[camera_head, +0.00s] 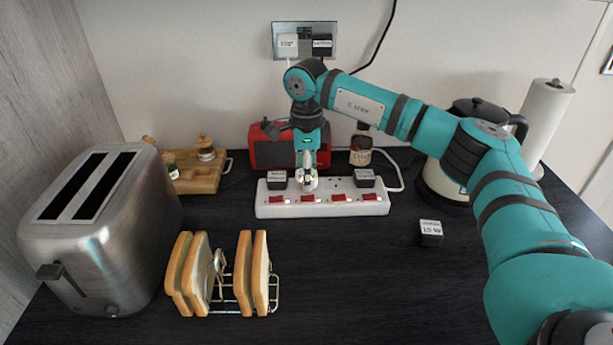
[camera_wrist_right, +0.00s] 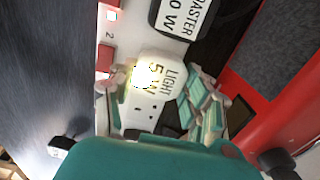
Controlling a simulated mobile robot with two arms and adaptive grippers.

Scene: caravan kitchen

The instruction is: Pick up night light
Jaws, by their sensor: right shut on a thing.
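The night light (camera_wrist_right: 158,72) is a small white block marked "LIGHT 5 W" with a bright glowing spot on its face, in the right wrist view. My right gripper (camera_wrist_right: 156,88) has a finger on either side of it and is shut on it. In the head view my right gripper (camera_head: 308,181) points down at the white power strip (camera_head: 322,209), with the light mostly hidden between its fingers. Socket holes show beside the light in the wrist view. I cannot tell whether it is still seated in the strip. My left gripper is not in view.
Black plugs (camera_head: 277,179) and (camera_head: 364,177) sit on the strip either side of my gripper. Toaster (camera_head: 120,240) and bread rack (camera_head: 232,303) occupy the left.

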